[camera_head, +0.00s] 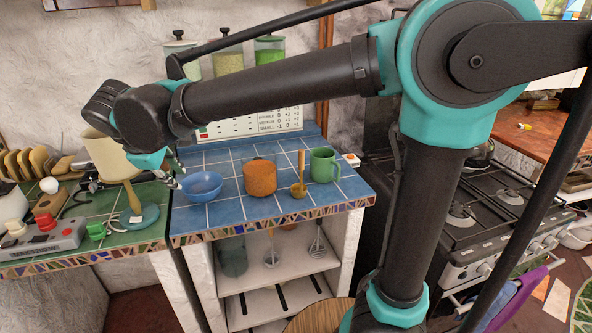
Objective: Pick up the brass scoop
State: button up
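A brass-coloured scoop (299,189) rests on the blue tiled counter (225,221), its small bowl low and its handle standing up. It is between an orange pot (260,178) on its left and a green mug (323,165) on its right. My gripper (176,178) is at the left end of my arm, near the left edge of a blue bowl (201,186) and well left of the scoop. Its fingers are small and partly hidden by my wrist, so I cannot tell whether they are open.
A green tiled counter (75,241) at left holds a cream-shaded lamp (109,158) and a grey box with knobs (43,237). Jars (228,62) and a sign stand behind. A stove (480,205) is at right. Bare tiles lie in front of the scoop.

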aim_at(298, 190)
jog(key=k+j+z, duration=0.15)
jog(key=z, duration=0.25)
jog(key=k+j+z, duration=0.2)
jog(key=z, duration=0.2)
jog(key=k+j+z, duration=0.1)
jog(key=k+z, duration=0.15)
jog(key=z, duration=0.15)
